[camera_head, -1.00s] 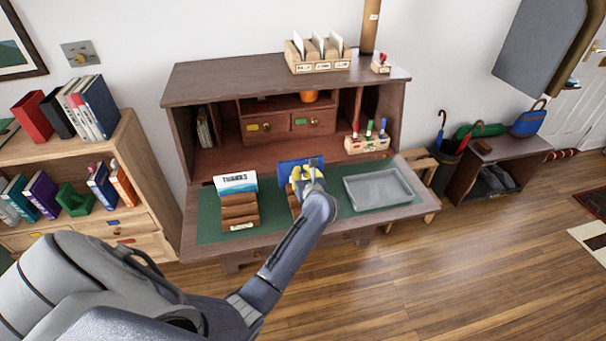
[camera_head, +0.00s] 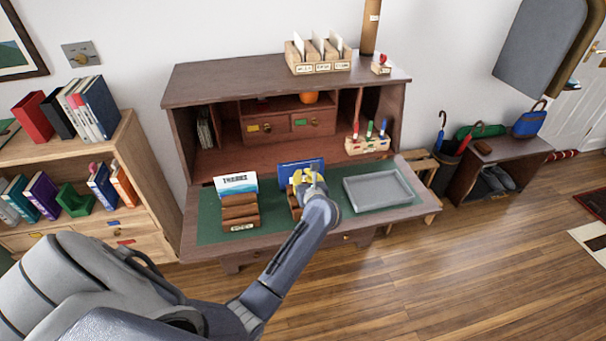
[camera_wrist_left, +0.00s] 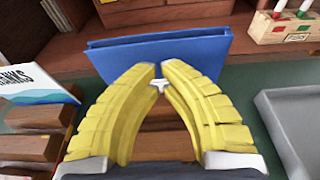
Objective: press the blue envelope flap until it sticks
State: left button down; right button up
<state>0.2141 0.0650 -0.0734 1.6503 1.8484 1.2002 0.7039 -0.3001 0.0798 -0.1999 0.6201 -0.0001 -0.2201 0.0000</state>
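The blue envelope (camera_head: 288,171) stands upright in a wooden holder (camera_head: 295,205) on the green desk mat; it also shows in the left wrist view (camera_wrist_left: 205,48). A thin double line runs along its top edge, but I cannot tell how the flap lies. My left gripper (camera_head: 312,178) is in front of the envelope. In the left wrist view its yellow fingers (camera_wrist_left: 159,82) converge at small white tips, seemingly shut with nothing held. The tips overlap the envelope's lower face, and I cannot tell whether they touch it. My right gripper is out of view.
A "THANKS" card (camera_head: 236,184) stands in a wooden holder left of the envelope. A grey tray (camera_head: 378,204) lies to the right. The green mat (camera_head: 205,228) has bare room at the front left.

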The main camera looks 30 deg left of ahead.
pick_arm(q)
jog(key=shift+s+d+f, duration=0.2)
jog(key=shift+s+d, duration=0.45)
jog(key=shift+s+d+f, duration=0.2)
jog(key=shift+s+d, duration=0.4)
jog(key=shift+r, duration=0.1)
notch_tip(320, 180, up, 8)
dwell(0.5)
dwell(0.4)
